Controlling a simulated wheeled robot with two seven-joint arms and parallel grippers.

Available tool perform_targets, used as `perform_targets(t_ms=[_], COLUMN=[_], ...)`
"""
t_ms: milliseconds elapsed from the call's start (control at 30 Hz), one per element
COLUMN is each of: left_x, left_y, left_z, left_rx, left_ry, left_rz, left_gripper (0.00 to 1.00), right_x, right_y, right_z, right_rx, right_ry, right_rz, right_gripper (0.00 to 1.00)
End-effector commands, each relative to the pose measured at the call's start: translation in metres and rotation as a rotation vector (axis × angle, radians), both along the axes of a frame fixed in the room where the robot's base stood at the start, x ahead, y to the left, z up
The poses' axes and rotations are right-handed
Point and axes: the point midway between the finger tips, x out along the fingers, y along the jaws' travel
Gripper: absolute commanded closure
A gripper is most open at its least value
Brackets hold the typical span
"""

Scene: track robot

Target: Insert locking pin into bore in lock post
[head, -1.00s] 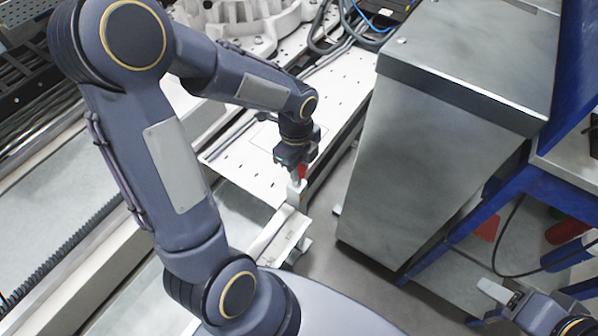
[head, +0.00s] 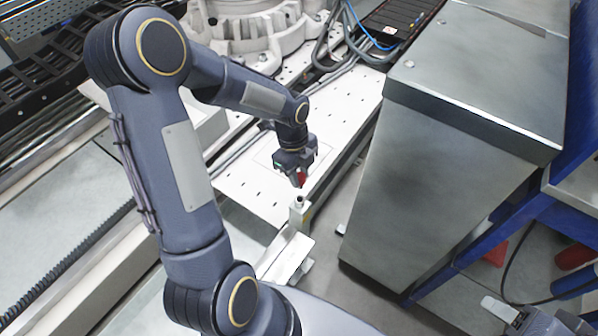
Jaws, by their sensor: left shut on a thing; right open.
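My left gripper (head: 298,172) is shut on the red locking pin (head: 302,179), of which only a small red part shows below the fingers. The pale lock post (head: 299,215) stands just below it at the edge of the white plate. A dark round bore (head: 299,199) shows in the top of the post. The pin appears just above the post top, with a small gap between them in the picture. The pin's lower end is too small to make out. My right gripper (head: 498,312) is open and empty at the lower right, partly cut off by the frame.
A large grey metal cabinet (head: 440,170) stands right of the post. A white perforated plate (head: 250,180) lies behind and left of it. A pale bracket (head: 287,257) extends in front of the post. A blue frame (head: 480,235) with red items is at the right.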

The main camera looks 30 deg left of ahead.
Motion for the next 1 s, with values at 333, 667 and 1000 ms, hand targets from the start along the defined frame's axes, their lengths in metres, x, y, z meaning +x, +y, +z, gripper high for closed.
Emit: perform_targets(t_ms=[333,667,1000], left_x=[-0.001,0.0,0.0], left_y=[0.0,0.0,0.0], left_z=[-0.037,-0.049,-0.049], left_rx=[0.0,0.0,0.0], left_ry=[0.003,0.001,0.001], left_rz=[0.001,0.001,0.001], left_gripper=[1.0,1.0,1.0], right_x=[0.0,0.0,0.0], right_y=[0.0,0.0,0.0], right_z=[-0.028,-0.036,-0.035], right_rx=[0.0,0.0,0.0], right_ry=[0.001,0.001,0.0], right_rz=[0.0,0.0,0.0], right_gripper=[0.47,0.47,0.47])
